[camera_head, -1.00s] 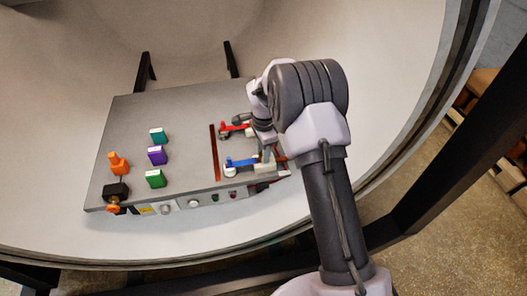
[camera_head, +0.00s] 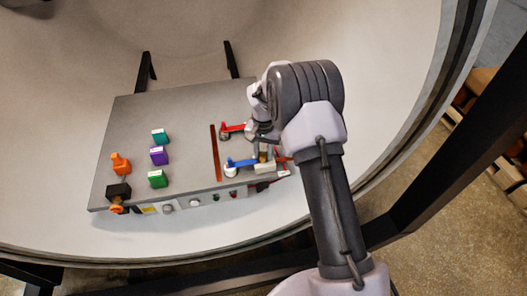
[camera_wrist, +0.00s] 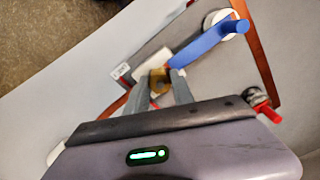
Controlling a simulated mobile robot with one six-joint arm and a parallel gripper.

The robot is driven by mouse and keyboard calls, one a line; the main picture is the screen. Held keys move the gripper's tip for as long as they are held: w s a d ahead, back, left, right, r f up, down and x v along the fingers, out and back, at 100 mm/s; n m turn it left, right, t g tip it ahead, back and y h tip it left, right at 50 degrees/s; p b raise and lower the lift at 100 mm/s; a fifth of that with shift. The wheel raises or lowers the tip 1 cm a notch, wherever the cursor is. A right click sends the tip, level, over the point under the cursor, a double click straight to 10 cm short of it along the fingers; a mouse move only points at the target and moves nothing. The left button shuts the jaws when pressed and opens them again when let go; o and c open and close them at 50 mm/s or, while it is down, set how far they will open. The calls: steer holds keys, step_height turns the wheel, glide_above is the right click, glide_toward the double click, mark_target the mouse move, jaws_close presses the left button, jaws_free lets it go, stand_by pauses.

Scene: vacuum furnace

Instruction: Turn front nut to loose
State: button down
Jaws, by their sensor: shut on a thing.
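The front nut, a small brass-coloured piece (camera_wrist: 159,79), sits beside a pale block (camera_wrist: 152,65) next to the blue lever (camera_wrist: 208,42). My gripper (camera_wrist: 166,84) is shut on this nut, its two grey fingers either side of it; the fingers partly hide it. In the head view my gripper (camera_head: 261,152) reaches down at the right front of the grey panel, by the blue lever (camera_head: 241,162) and its white round end (camera_head: 230,169). The nut's turn angle cannot be told.
A red lever (camera_head: 234,128) lies just behind, close to my wrist. Teal (camera_head: 160,136), purple (camera_head: 158,155) and green (camera_head: 157,178) blocks and an orange bottle-shaped piece (camera_head: 120,162) stand on the panel's left. The panel's middle (camera_head: 188,130) is clear. A curved chamber wall surrounds it.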

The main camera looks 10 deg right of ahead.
mark_target(264, 154)
steer(key=n+p, duration=0.1)
steer(key=n, duration=0.4)
steer(key=shift+r+n, duration=0.1)
steer(key=shift+n, duration=0.2)
steer(key=n+p, duration=0.1)
steer(key=n, duration=0.4)
steer(key=shift+n, duration=0.4)
steer(key=c, duration=1.1)
jaws_free()
step_height(264, 154, up, 17)
steer(key=p, duration=0.3)
steer(key=shift+r+p, duration=0.2)
steer(key=shift+p, duration=0.2)
